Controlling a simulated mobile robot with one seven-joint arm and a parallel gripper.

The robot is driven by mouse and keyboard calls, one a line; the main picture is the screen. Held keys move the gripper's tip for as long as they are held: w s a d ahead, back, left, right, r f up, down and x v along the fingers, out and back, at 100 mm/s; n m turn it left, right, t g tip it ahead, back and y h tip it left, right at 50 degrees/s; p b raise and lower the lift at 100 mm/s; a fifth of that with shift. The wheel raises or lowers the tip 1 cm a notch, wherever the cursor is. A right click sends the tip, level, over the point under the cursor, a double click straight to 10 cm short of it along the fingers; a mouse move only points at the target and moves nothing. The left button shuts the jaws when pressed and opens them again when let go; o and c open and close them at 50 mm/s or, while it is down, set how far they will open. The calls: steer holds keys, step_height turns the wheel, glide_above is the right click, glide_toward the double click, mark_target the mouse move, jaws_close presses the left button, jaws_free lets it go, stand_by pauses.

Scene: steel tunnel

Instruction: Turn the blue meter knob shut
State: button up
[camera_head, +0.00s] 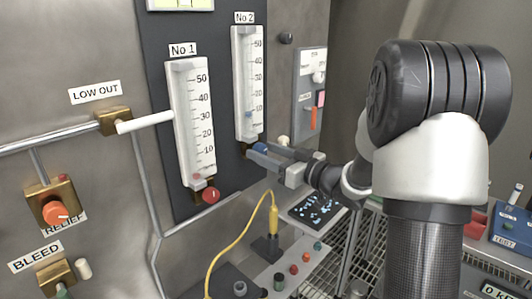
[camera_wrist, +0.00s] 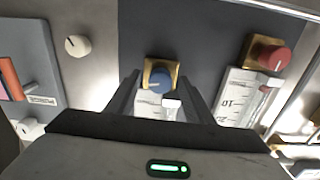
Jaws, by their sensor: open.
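The blue knob (camera_head: 260,147) sits at the foot of the white No 2 meter (camera_head: 248,85) on the dark panel. In the wrist view the blue knob (camera_wrist: 162,79), with a pale mark on its face, stands on a brass block (camera_wrist: 149,69). My gripper (camera_head: 264,157) is at the knob and partly hides it in the head view. In the wrist view my gripper (camera_wrist: 160,78) is open, with one finger on each side of the knob. I cannot tell whether either finger touches it.
The No 1 meter (camera_head: 194,120) with its red knob (camera_head: 211,195) stands left; the red knob also shows in the wrist view (camera_wrist: 268,54). A cream knob (camera_wrist: 77,45) is beside the blue one. A yellow cable (camera_head: 240,235) and a console lie below.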

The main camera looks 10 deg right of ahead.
steer(key=shift+c, duration=0.2)
steer(key=c, duration=1)
steer(key=shift+f+n+b, duration=0.1)
steer(key=shift+n+b, duration=0.2)
steer(key=shift+b, duration=0.2)
steer(key=shift+f+n+b, duration=0.15)
steer(key=shift+n+b, duration=0.85)
steer(key=shift+b, duration=0.25)
steer(key=n+b, duration=0.4)
steer(key=b, duration=0.1)
steer(key=n+b, duration=0.4)
steer(key=shift+n+b, duration=0.35)
steer(key=shift+n, duration=0.05)
steer(key=shift+r+n+b, duration=0.2)
steer(key=shift+n+b, duration=1.3)
steer(key=shift+n, duration=0.1)
